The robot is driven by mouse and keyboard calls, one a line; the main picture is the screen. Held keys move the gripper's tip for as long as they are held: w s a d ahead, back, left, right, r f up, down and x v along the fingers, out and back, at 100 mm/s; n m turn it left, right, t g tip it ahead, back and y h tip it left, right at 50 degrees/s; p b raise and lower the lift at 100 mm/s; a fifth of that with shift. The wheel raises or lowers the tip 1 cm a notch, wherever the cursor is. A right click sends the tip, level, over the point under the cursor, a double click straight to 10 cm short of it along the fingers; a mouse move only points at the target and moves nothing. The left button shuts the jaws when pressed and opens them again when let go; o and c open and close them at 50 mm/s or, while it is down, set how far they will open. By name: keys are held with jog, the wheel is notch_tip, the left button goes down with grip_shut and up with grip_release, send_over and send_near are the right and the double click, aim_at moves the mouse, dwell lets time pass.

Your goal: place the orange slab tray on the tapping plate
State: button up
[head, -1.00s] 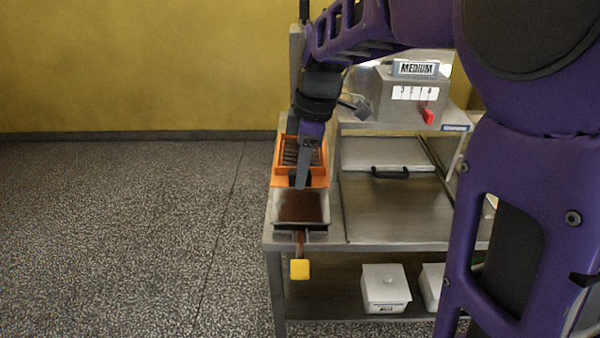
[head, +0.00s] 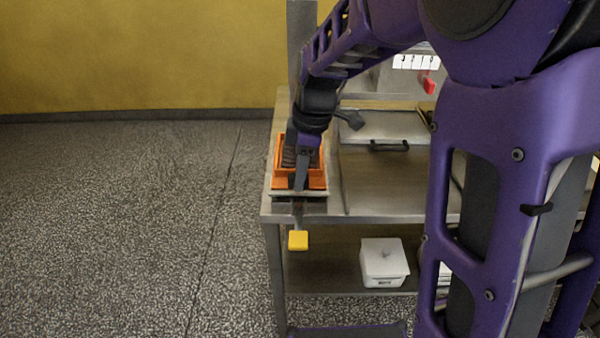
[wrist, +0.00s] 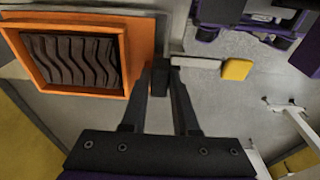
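The orange slab tray (head: 315,182) holds dark slabs with wavy ridges, which show clearly in the wrist view (wrist: 126,50). My gripper (head: 300,184) is at the tray's near side. In the wrist view its two fingers (wrist: 168,78) close around a dark block at the tray's edge. The tray is over the tapping plate (head: 316,194), whose pale near edge shows just below it; most of the plate is hidden. I cannot tell whether the tray touches it. The yellow knob (head: 298,240) sticks out in front on a rod.
The steel bench (head: 385,192) has clear room right of the tray. A lid with a black handle (head: 390,146) lies behind. A white box (head: 384,262) stands on the lower shelf. Open floor lies left of the bench.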

jog(key=o, duration=0.4)
notch_tip(320, 180, up, 12)
jog(key=d+p, duration=0.1)
jog(key=p, duration=0.1)
jog(key=shift+d, duration=0.4)
jog(key=shift+r, duration=0.1)
